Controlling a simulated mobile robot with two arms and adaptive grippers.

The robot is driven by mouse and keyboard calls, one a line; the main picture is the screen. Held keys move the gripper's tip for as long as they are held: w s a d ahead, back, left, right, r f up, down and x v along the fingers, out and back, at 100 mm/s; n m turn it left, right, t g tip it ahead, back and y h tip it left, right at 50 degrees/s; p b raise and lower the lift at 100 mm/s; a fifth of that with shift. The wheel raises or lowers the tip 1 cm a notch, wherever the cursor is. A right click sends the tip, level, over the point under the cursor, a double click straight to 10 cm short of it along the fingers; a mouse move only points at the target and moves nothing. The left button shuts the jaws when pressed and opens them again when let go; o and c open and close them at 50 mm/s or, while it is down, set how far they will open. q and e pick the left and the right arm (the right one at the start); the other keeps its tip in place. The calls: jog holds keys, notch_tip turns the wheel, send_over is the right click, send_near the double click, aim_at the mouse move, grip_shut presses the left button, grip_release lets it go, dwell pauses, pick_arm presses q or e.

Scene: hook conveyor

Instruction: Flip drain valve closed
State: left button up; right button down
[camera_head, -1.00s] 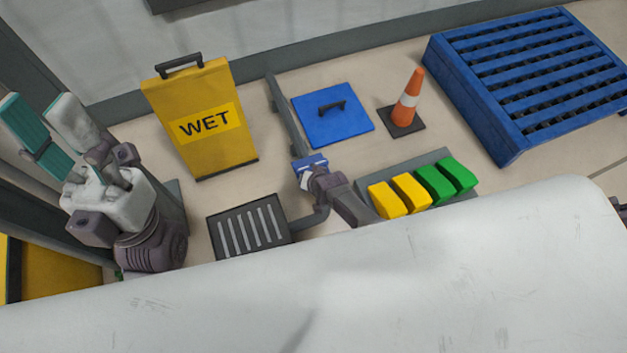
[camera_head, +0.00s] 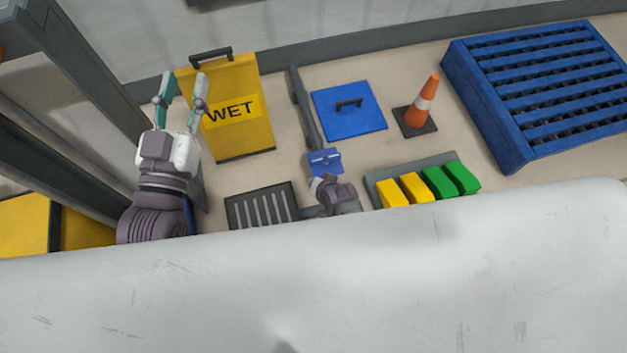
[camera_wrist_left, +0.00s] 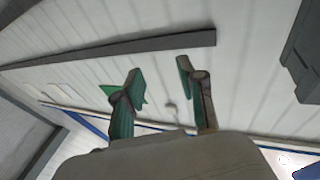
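A yellow WET sign (camera_head: 240,135) stands left of the pipe. A blue hatch (camera_head: 349,122), an orange cone (camera_head: 423,102) and a blue pallet (camera_head: 500,125) lie farther right. A grey tray (camera_head: 375,180) holds yellow and green blocks. Bare floor separates these things.

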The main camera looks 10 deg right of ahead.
pick_arm(q)
jog(key=shift+a+f+g+y+p, duration=0.2)
jog(key=shift+f+g, duration=0.45)
jog(key=shift+f, duration=0.35)
jog(key=shift+a+f+g+y+p, duration=0.1)
jog(key=shift+f+g+y, duration=0.1)
jog(key=shift+f+g, duration=0.6)
jog(key=shift+f+t, duration=0.15)
jog(key=shift+t, duration=0.1)
